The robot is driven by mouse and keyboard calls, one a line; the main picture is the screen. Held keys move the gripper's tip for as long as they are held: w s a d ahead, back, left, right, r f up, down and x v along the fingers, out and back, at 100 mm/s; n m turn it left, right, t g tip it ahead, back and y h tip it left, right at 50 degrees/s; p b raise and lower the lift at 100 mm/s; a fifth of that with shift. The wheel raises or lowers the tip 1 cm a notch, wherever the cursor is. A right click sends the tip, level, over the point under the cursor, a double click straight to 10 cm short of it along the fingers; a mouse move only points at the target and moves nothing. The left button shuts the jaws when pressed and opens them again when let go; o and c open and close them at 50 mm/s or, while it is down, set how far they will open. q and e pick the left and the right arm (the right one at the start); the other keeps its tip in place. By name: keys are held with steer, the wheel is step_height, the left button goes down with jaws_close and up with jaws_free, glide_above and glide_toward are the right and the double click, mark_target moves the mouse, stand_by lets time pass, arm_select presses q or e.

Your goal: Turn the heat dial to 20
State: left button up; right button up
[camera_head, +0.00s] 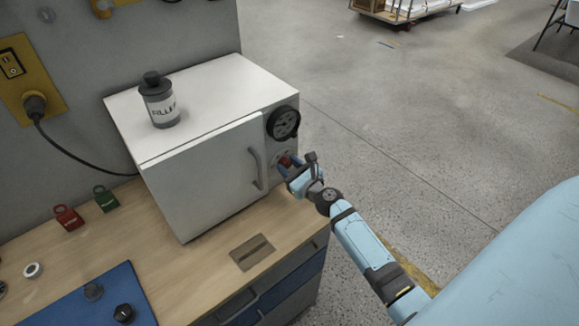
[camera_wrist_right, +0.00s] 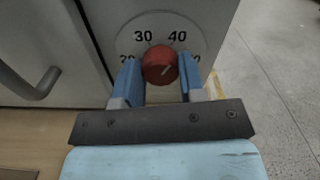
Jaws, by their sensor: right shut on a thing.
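The red heat dial (camera_wrist_right: 160,66) sits on the front of a white oven-like box (camera_head: 190,165), low on its right-hand panel. In the wrist view the numbers 30 and 40 show above the dial, and a partly covered 20 shows at its left. The dial's pale mark slants toward the upper right, near the 40. My right gripper (camera_wrist_right: 160,82) has its two blue fingers on either side of the dial and is shut on it. In the head view the gripper (camera_head: 287,170) covers most of the dial. My left gripper is not in view.
A black gauge (camera_head: 283,122) sits above the dial, and a door handle (camera_head: 255,168) stands left of it. A filler bottle (camera_head: 160,102) stands on the box. Open floor lies right.

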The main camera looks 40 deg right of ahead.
steer(key=shift+n, duration=0.3)
steer(key=n+b, duration=0.1)
steer(key=n, duration=0.3)
steer(key=shift+f+n, duration=0.1)
steer(key=shift+n, duration=0.3)
steer(key=n+b, duration=0.1)
steer(key=n, duration=0.2)
steer(key=shift+a+n, duration=0.1)
steer(key=shift+n, duration=0.2)
steer(key=n, duration=0.3)
steer(key=shift+n, duration=0.3)
steer(key=n+p, duration=0.1)
steer(key=n, duration=0.4)
steer(key=n+p, duration=0.1)
steer(key=n, duration=0.3)
steer(key=shift+f+n+p, duration=0.15)
steer(key=shift+n+p, duration=0.2)
steer(key=shift+n, duration=0.65)
